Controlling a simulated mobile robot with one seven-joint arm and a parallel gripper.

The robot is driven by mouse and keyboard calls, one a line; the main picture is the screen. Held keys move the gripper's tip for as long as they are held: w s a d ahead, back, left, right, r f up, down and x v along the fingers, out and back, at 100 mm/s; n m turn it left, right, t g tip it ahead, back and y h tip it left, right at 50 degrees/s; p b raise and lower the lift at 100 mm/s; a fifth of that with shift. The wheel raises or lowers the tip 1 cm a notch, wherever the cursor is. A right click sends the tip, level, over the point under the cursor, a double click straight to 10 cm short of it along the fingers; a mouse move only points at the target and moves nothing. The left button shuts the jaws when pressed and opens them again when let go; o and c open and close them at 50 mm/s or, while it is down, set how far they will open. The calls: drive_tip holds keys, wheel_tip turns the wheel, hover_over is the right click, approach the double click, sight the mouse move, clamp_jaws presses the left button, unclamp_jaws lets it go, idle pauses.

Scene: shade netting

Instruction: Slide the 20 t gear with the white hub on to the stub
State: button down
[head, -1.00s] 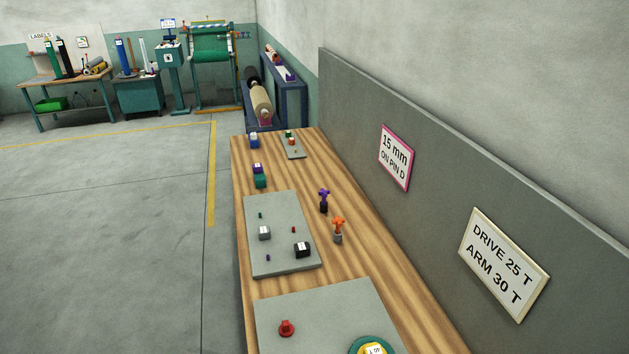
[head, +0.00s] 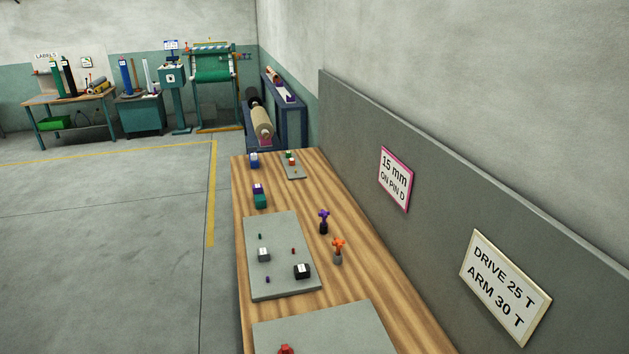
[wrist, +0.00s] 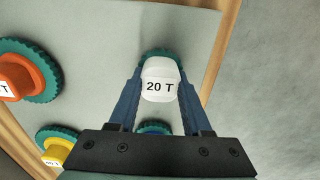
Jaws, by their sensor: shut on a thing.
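In the wrist view my gripper (wrist: 160,92) is shut on the white hub (wrist: 160,78) of the gear, which is labelled 20 T. A teal toothed rim (wrist: 160,54) shows just beyond the hub. A second teal edge (wrist: 153,128) shows between the fingers nearer the palm; I cannot tell what it belongs to. The grey plate (wrist: 180,22) lies below. I cannot make out the stub in the wrist view. My gripper and the gear are outside the head view.
In the wrist view, teal gears with an orange hub (wrist: 14,78) and a yellow hub (wrist: 56,152) lie to the left. In the head view, a red piece (head: 286,349) sits on the near plate (head: 335,325). A board (head: 440,210) stands along the bench's right side.

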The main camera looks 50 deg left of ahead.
drive_tip(key=shift+r+p, duration=0.85)
drive_tip(key=shift+p, duration=0.1)
drive_tip(key=shift+r+p, duration=2.2)
drive_tip(key=shift+p, duration=0.15)
wheel_tip(320, 180, up, 4)
drive_tip(key=p, duration=0.4)
drive_tip(key=shift+f, duration=0.1)
